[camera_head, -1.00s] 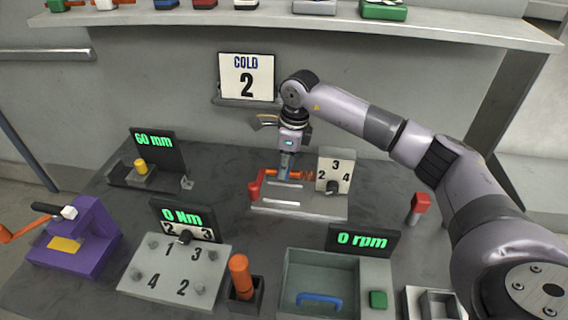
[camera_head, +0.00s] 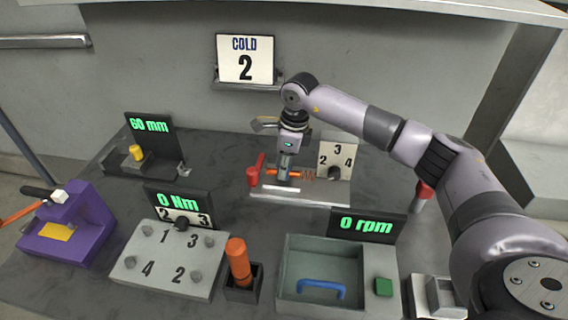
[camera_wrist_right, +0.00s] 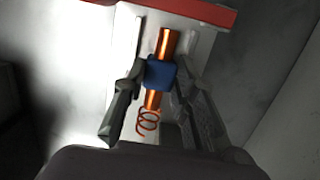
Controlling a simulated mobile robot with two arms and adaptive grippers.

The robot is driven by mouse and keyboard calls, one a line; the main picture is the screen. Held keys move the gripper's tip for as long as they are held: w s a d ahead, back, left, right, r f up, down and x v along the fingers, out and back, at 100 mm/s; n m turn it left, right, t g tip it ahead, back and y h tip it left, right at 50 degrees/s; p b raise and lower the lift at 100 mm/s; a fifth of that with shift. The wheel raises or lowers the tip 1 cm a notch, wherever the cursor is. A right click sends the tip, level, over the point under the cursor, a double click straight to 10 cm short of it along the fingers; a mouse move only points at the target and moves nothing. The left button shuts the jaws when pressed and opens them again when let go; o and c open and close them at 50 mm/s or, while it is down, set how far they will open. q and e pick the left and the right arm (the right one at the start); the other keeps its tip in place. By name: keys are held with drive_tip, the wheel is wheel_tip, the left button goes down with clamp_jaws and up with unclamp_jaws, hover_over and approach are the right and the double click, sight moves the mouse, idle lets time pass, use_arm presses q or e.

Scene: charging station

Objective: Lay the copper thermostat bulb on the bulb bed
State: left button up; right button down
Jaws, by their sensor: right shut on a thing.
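The copper thermostat bulb (camera_wrist_right: 167,42) is an orange-copper rod with a blue middle block and a thin copper coil at one end. My right gripper (camera_head: 284,172) is shut on it at the blue block (camera_wrist_right: 160,73); the fingers show on both sides in the right wrist view. In the head view the bulb (camera_head: 275,172) lies level, low over the pale station plate (camera_head: 312,197), in line with where the far strip of the plate was. Whether it touches the bed there I cannot tell; gripper and bulb hide that spot. My left gripper is not in view.
A red lever (camera_head: 254,174) stands close left of the bulb. A dial plate (camera_head: 338,158) marked 2, 3, 4 stands close right. A sign (camera_head: 245,60) reads COLD 2. In front are a numbered bolt plate (camera_head: 165,262) and a grey tray (camera_head: 282,283) with a blue handle.

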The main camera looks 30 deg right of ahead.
drive_tip(key=shift+f, duration=0.55)
drive_tip(key=c, duration=1.2)
unclamp_jaws()
drive_tip(key=shift+r, duration=0.15)
drive_tip(key=r, duration=0.4)
drive_tip(key=d+r, duration=0.1)
drive_tip(key=r, duration=0.2)
drive_tip(key=s+r, duration=0.1)
drive_tip(key=r, duration=0.3)
drive_tip(key=shift+s+d+r, duration=0.1)
drive_tip(key=shift+d+r, duration=0.15)
drive_tip(key=shift+r, duration=0.1)
